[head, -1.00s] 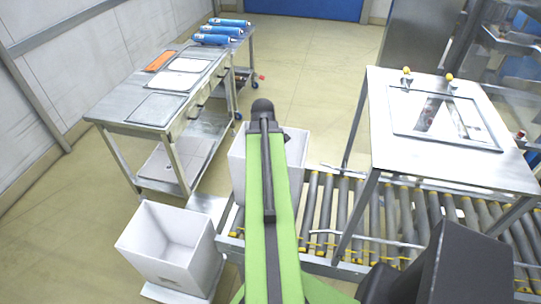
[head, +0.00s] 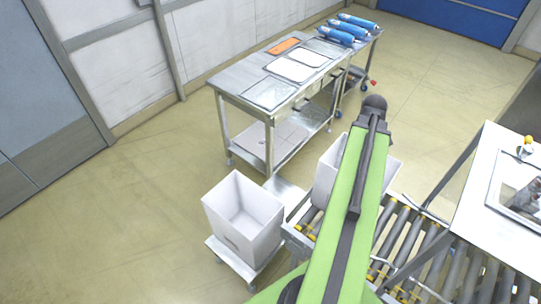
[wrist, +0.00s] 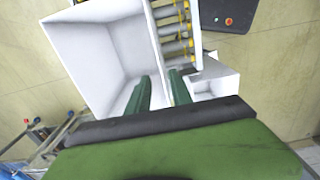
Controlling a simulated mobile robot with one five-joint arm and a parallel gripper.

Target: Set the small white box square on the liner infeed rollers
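One open-topped white box (head: 243,217) stands upright on a low cart at the left of the head view. A second white box (head: 326,172) is at the near left end of the infeed rollers (head: 398,238), partly hidden behind my green arm. My gripper is hidden in the head view. In the wrist view, my gripper (wrist: 158,80) has its two green fingers apart, at the right wall of an open white box (wrist: 90,60). One finger appears inside the box and the other outside. I cannot tell whether they press on the wall.
A low cart (head: 236,262) bears the left box. A steel bench (head: 235,78) with trays stands behind, with blue tubes (head: 352,24) at its far end. Floor at the left is free.

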